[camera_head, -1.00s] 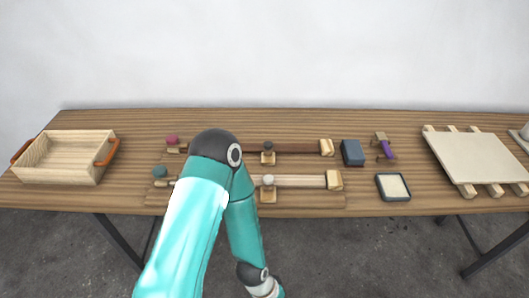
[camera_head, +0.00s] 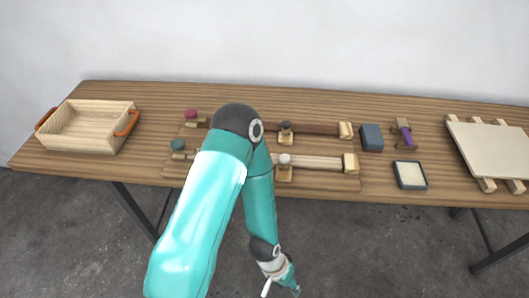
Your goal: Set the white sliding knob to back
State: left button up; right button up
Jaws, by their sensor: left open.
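The white sliding knob (camera_head: 284,159) stands on a small wooden carriage on the pale front rail (camera_head: 317,162), right of the rail's middle. A dark knob (camera_head: 286,126) stands on a similar carriage on the brown rail (camera_head: 318,129) behind it. My left arm covers the left parts of both rails. My left gripper (camera_head: 281,291) is at the bottom edge of the view, below and in front of the table, apart from the knob. It is open and partly cut off by the frame. My right gripper is not in view.
A wooden box with orange handles (camera_head: 90,147) stands at the left. A red knob (camera_head: 191,114) and a teal knob (camera_head: 177,144) sit at the rails' left ends. A blue block (camera_head: 372,138), a framed pad (camera_head: 410,175) and a slatted board (camera_head: 490,152) lie right.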

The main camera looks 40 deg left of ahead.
aim_at(283, 158)
jog(key=u, duration=0.85)
jog(key=i, duration=0.15)
jog(key=z, duration=4.05)
jog(key=i, duration=0.1)
jog(key=u, duration=3.45)
jog(key=k, duration=0.15)
jog(key=z, duration=0.85)
jog(key=i, duration=0.1)
jog(key=u, duration=1.75)
jog(key=i, duration=0.6)
jog(key=u, duration=0.05)
